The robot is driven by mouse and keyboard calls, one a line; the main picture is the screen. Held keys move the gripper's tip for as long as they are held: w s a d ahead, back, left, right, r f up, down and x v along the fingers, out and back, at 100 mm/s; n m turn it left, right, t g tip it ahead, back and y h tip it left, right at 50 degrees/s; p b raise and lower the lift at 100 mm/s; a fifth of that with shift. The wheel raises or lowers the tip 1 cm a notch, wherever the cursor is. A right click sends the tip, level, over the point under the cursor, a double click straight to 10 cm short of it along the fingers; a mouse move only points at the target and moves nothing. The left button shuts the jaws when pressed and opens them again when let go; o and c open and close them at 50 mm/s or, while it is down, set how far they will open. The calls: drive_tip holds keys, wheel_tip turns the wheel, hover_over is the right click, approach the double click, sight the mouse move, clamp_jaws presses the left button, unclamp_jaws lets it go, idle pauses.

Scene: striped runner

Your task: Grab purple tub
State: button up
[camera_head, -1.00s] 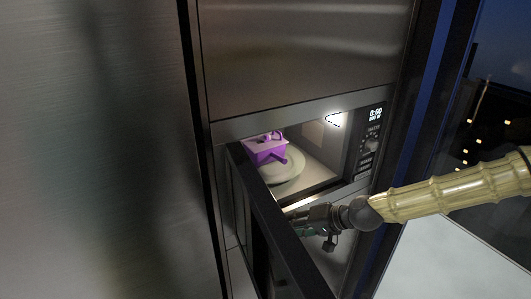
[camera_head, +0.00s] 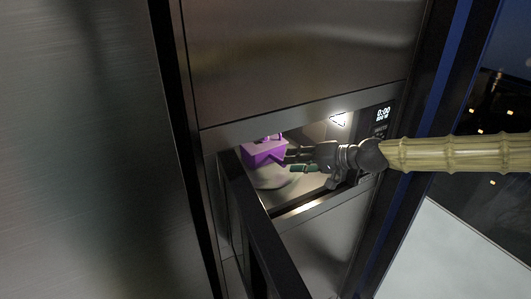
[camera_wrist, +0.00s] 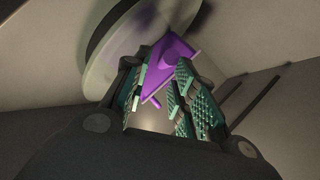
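The purple tub (camera_head: 262,152) sits inside the open microwave, on the round turntable (camera_head: 270,178). It has a boxy body with a small knob or handle on top. My gripper (camera_head: 291,160) reaches into the microwave from the right, its fingertips close to the tub's right side. In the wrist view the fingers of my gripper (camera_wrist: 160,88) are spread apart, with a purple part of the tub (camera_wrist: 168,62) showing between and beyond them. I cannot tell whether any finger touches it. The tub's far side is hidden.
The microwave door (camera_head: 254,225) stands open on the left, its edge pointing toward me. The microwave's control panel (camera_head: 382,125) is on the right. Steel cabinet fronts surround the opening, and the cavity walls are close around my gripper.

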sight(280, 161)
drive_tip(key=shift+s+a+r, duration=0.1)
drive_tip(key=shift+s+r, duration=0.1)
drive_tip(key=shift+s+a, duration=0.1)
drive_tip(key=shift+a, duration=0.1)
drive_tip(key=p+x, duration=0.2)
drive_tip(key=shift+a+f, duration=0.15)
drive_tip(key=shift+a, duration=0.1)
drive_tip(key=shift+w+a+f, duration=0.25)
drive_tip(key=shift+w+a, duration=0.05)
drive_tip(key=shift+a, duration=0.35)
drive_tip(key=shift+w+a+f+p, duration=0.3)
drive_tip(key=shift+a+f+p, duration=0.05)
drive_tip(key=shift+a, duration=0.05)
drive_tip(key=shift+r, duration=0.1)
clamp_jaws()
